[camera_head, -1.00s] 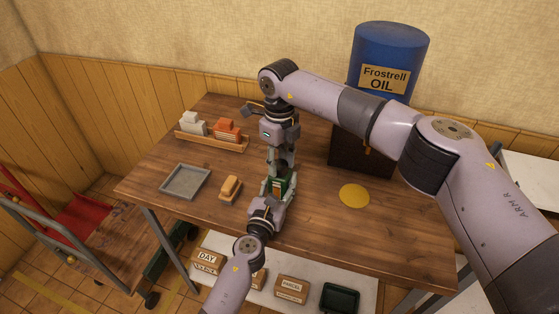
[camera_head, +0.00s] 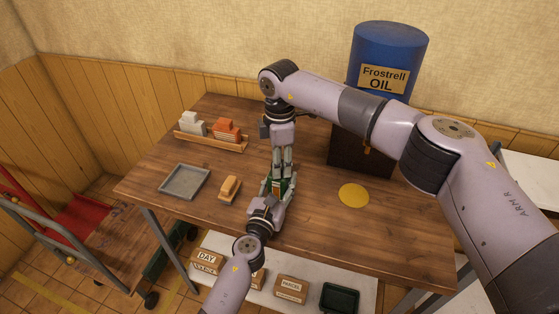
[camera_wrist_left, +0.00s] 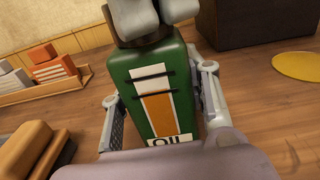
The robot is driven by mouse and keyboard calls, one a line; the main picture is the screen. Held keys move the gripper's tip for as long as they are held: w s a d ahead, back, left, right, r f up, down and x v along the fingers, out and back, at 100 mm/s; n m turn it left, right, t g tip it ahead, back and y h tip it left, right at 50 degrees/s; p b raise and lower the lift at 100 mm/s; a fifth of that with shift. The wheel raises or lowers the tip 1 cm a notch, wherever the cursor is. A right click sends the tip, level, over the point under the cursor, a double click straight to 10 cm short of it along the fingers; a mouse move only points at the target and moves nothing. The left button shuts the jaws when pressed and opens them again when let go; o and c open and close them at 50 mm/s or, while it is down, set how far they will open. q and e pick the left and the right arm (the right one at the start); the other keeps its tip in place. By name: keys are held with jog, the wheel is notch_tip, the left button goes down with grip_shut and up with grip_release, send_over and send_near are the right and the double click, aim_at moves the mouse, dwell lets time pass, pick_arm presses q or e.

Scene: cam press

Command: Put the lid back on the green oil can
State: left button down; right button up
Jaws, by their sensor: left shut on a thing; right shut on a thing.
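The green oil can (camera_head: 277,187) stands upright on the table, between the fingers of my left gripper (camera_head: 275,190). The left wrist view shows its green front with a white and orange label (camera_wrist_left: 157,105), with one finger on each side. My right gripper (camera_head: 282,168) points down right above the can and is shut. In the left wrist view its grey fingertips (camera_wrist_left: 150,14) are at the can's top, on a dark lid (camera_wrist_left: 140,40). Most of the lid is hidden, and I cannot tell whether it is fully seated.
On the wooden table (camera_head: 320,220) are a grey tray (camera_head: 185,181), a brush-like tan block (camera_head: 229,187), a wooden rack (camera_head: 211,142) with white and orange items, and a yellow disc (camera_head: 354,195). A blue oil drum (camera_head: 390,55) stands at the back on a dark box (camera_head: 360,150).

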jog(key=m, duration=0.7)
jog(key=o, duration=0.8)
jog(key=shift+s+r, duration=0.1)
jog(key=shift+r, duration=2.2)
jog(key=shift+c, duration=0.5)
